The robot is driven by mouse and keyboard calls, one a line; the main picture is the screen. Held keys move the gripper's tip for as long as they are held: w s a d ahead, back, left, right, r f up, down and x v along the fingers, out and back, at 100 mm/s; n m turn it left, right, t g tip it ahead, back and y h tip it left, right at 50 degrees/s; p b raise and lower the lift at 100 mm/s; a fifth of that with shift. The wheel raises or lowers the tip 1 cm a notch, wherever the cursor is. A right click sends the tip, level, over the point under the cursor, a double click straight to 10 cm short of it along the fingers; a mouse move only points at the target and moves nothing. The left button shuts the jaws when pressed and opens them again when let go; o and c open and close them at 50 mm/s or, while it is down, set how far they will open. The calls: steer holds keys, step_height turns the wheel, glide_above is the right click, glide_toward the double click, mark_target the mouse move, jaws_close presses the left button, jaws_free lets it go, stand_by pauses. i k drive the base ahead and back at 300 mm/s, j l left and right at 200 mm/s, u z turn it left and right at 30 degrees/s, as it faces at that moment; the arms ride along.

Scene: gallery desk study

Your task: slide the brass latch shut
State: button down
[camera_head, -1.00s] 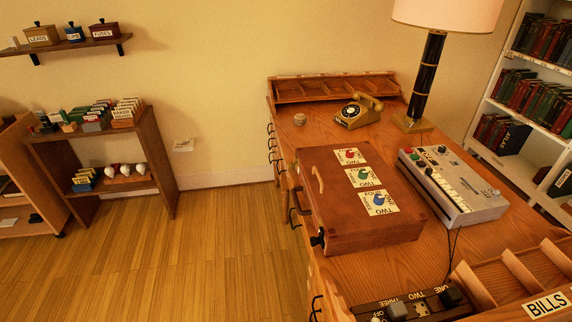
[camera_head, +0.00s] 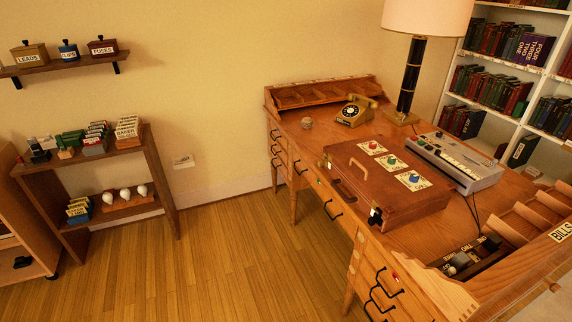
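A flat wooden case (camera_head: 385,190) with a handle (camera_head: 352,162) and several coloured knobs on labelled cards lies on the wooden desk (camera_head: 327,137). A small dark and pale fitting (camera_head: 375,216) sits at its near left corner. I cannot pick out a brass latch for certain; any latch is too small to tell here. My gripper is not in view.
A grey keyed device (camera_head: 455,162), a telephone (camera_head: 355,111) and a lamp (camera_head: 410,80) stand behind the case. A switch box (camera_head: 470,258) is at the desk's near right. The floor (camera_head: 240,260) left of the desk is clear.

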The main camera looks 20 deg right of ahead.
mark_target(321, 163)
steer(key=i+j, duration=0.4)
steer(key=j, duration=0.15)
steer(key=i+j, duration=0.85)
steer(key=j, duration=0.2)
steer(key=i+l, duration=0.35)
steer(key=i, duration=0.15)
steer(key=i+l+z, duration=0.1)
steer(key=i+l, duration=0.2)
steer(key=i, duration=0.15)
steer(key=i+l, duration=0.15)
steer(key=l, duration=0.15)
